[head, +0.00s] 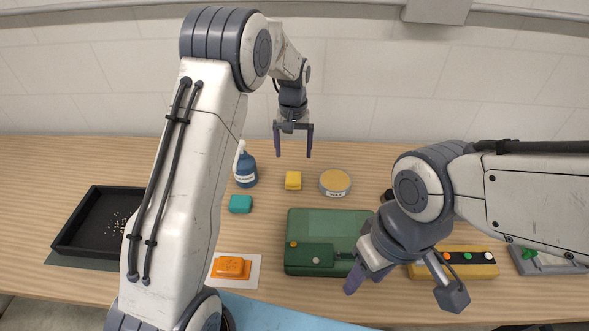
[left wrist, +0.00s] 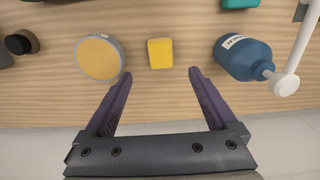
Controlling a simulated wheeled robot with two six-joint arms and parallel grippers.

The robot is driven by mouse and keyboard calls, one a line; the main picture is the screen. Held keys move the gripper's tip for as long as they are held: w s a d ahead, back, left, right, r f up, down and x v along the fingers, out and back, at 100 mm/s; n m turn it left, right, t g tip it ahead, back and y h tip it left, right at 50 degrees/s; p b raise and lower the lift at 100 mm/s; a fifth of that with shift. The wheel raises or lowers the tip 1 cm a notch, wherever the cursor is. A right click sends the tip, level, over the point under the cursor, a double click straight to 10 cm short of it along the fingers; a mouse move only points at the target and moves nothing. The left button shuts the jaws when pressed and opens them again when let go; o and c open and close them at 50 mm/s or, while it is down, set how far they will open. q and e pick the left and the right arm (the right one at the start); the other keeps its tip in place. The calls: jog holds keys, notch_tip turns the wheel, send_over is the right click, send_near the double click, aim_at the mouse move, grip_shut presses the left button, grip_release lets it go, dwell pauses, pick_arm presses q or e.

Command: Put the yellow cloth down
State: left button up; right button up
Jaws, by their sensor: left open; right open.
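The yellow cloth (head: 293,180) looks like a small folded block lying on the wooden table, between a blue bottle and a round tin. It also shows in the left wrist view (left wrist: 160,53), just beyond the fingertips and between their lines. My left gripper (head: 293,154) is open and empty, fingers pointing down, above and behind the cloth in the head view. In the left wrist view (left wrist: 160,73) nothing is between its fingers. My right gripper (head: 402,292) is open near the table's front, in front of a green box and a yellow button panel.
The blue bottle (head: 246,170) and round tin (head: 335,183) flank the cloth closely. A teal block (head: 240,203), the green box (head: 325,226), an orange item (head: 230,267) on a white sheet, the yellow panel (head: 470,262) and a black tray (head: 66,233) stand around.

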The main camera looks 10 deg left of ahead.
pick_arm(q)
jog(key=s+d+r+m, duration=0.3)
jog(key=s+d+r, duration=0.25)
jog(key=s, duration=0.35)
jog(key=s+d+r+m, duration=0.2)
jog(key=s+d+r, duration=0.3)
jog(key=s, duration=0.5)
jog(key=s+f+m+h, duration=0.1)
jog(key=s+m, duration=0.3)
jog(key=s, duration=1.3)
jog(key=shift+d+m, duration=0.2)
jog(key=shift+m, duration=0.1)
